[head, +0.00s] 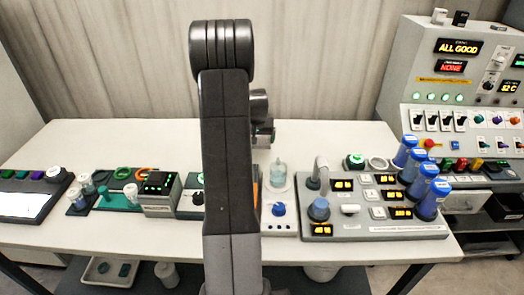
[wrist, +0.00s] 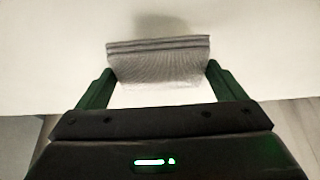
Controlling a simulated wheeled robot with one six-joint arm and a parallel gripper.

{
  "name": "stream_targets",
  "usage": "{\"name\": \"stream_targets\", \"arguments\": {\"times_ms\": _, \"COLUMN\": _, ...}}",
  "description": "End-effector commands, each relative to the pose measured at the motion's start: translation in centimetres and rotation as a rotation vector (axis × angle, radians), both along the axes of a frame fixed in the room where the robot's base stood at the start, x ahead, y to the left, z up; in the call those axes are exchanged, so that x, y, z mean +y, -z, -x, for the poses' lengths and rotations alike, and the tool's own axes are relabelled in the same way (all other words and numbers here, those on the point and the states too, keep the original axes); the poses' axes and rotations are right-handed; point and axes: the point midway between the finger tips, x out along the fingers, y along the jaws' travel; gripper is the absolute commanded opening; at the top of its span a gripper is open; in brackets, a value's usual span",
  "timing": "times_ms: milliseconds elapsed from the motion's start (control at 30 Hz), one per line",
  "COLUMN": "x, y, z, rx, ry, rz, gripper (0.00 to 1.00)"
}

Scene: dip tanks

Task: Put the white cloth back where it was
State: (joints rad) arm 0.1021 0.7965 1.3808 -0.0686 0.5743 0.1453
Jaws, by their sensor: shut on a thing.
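The white cloth (wrist: 158,48), greyish in this light and folded into layers, spans the space between the two green fingers of my gripper (wrist: 160,70) in the wrist view. My gripper is shut on it, with a finger at each side edge. A pale surface lies behind the cloth, with a soft shadow on it. I cannot tell how high the cloth is above that surface. In the head view my own arm stands upright in the middle and hides the cloth and the gripper fingers.
The white table (head: 110,140) is clear along its back left. A grey console (head: 400,229) with several blue-capped bottles (head: 427,199) stands at right. A glass beaker (head: 278,176), a small dark box (head: 160,195) and a teal tray (head: 122,199) stand nearer the middle and left. A control panel (head: 420,60) rises at far right.

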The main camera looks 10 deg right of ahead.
Motion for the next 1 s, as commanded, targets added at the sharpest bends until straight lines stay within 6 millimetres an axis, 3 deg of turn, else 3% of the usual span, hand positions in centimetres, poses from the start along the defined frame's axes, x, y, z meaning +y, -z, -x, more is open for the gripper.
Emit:
{"name": "stream_targets", "arguments": {"times_ms": 500, "x": 0.0, "y": 5.7, "z": 0.1, "rx": 0.001, "ry": 0.001, "rz": 0.000, "gripper": 0.69}}
{"name": "stream_targets", "arguments": {"times_ms": 900, "x": 0.0, "y": 6.5, "z": 0.0, "rx": -0.001, "ry": 0.002, "rz": -0.001, "gripper": 0.69}}
{"name": "stream_targets", "arguments": {"times_ms": 933, "x": 0.0, "y": 6.4, "z": 0.0, "rx": -0.001, "ry": 0.002, "rz": -0.001, "gripper": 0.94}}
{"name": "stream_targets", "arguments": {"times_ms": 1000, "x": 0.0, "y": 6.3, "z": 0.0, "rx": -0.001, "ry": 0.002, "rz": -0.001, "gripper": 1.00}}
